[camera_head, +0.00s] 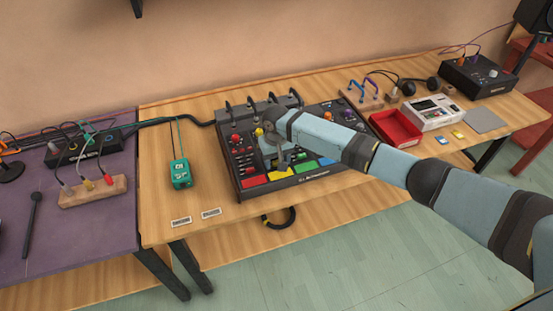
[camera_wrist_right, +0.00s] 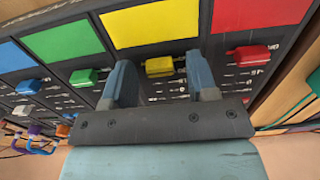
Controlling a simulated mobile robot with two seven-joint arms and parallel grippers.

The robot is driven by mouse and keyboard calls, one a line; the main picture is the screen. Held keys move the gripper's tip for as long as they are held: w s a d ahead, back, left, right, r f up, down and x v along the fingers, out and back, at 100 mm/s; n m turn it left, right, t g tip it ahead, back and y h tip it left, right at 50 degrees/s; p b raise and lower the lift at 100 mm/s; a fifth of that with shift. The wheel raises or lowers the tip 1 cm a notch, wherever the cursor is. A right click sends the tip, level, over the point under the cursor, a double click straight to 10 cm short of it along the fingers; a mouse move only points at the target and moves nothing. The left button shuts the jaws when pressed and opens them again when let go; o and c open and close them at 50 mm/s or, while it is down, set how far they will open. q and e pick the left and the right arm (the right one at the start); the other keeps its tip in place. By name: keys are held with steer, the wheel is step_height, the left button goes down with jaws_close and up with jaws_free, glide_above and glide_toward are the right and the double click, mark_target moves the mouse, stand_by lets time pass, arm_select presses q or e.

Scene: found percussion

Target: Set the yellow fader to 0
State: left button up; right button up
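The console (camera_head: 310,180) stands on the wooden table with coloured pads along its front edge. In the wrist view, the yellow fader (camera_wrist_right: 160,66) sits just beyond the yellow pad (camera_wrist_right: 150,24), with scale marks in its lane. My right gripper (camera_wrist_right: 161,85) is open, with one finger on each side of the yellow fader and a visible gap on both sides. I cannot tell its height above the panel. In the head view, my right gripper (camera_head: 276,158) is over the console's front half, and the arm hides the fader. My left gripper is not in view.
The red fader (camera_wrist_right: 250,55) and green fader (camera_wrist_right: 84,77) flank the yellow one closely; the blue fader (camera_wrist_right: 28,87) is farther left. A green box (camera_head: 180,174) stands left of the console and a red tray (camera_head: 397,128) right of it.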

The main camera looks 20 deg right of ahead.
jaws_close()
steer(key=shift+w+a+b, duration=0.1)
steer(key=shift+w+b, duration=0.3)
steer(key=shift+w, duration=2.25)
steer(key=shift+o, duration=0.2)
jaws_free()
step_height(320, 180, up, 14)
